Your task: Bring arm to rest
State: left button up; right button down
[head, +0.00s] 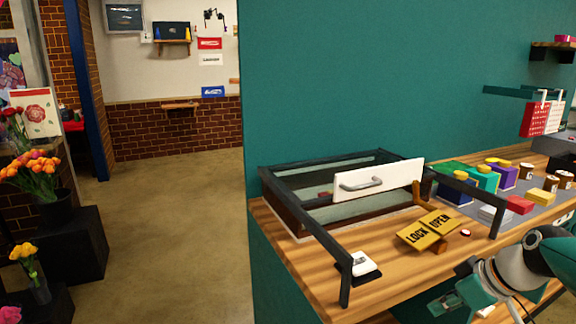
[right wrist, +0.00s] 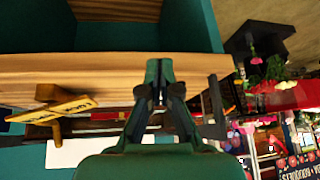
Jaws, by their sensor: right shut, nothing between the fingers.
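My right arm comes in at the lower right of the head view, in front of the wooden counter's right part. Its gripper (head: 448,304) is low by the counter's front edge and partly cut off by the frame. In the right wrist view the two dark green fingers (right wrist: 159,72) are together and empty, with the wooden counter edge (right wrist: 110,68) behind them. My left gripper is in neither view.
On the counter (head: 385,292) stand a dark-framed case with a white drawer front (head: 378,181), a yellow LOCK/OPEN sign (head: 428,230), a white switch box (head: 360,264) and several coloured boxes (head: 484,178). Flowers (head: 34,177) stand at left. The floor between (head: 175,235) is clear.

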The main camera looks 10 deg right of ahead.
jog(key=s+a+f+g+y+p, duration=0.1)
jog(key=s+a+f+g+p, duration=0.15)
jog(key=a+f, duration=0.5)
jog(key=s+a+f+g+p, duration=0.1)
jog(key=a+f+g+p, duration=0.2)
jog(key=f, duration=0.8)
jog(key=s+a+f+m, duration=0.3)
jog(key=s+a+f, duration=0.2)
jog(key=s+f, duration=0.2)
jog(key=s+a+f+m+p, duration=0.1)
jog(key=s+a+f+m, duration=0.3)
jog(key=s+a+f, duration=0.2)
jog(key=shift+s+f+t, duration=0.35)
jog(key=shift+s+f, duration=0.55)
jog(key=shift+s, duration=0.2)
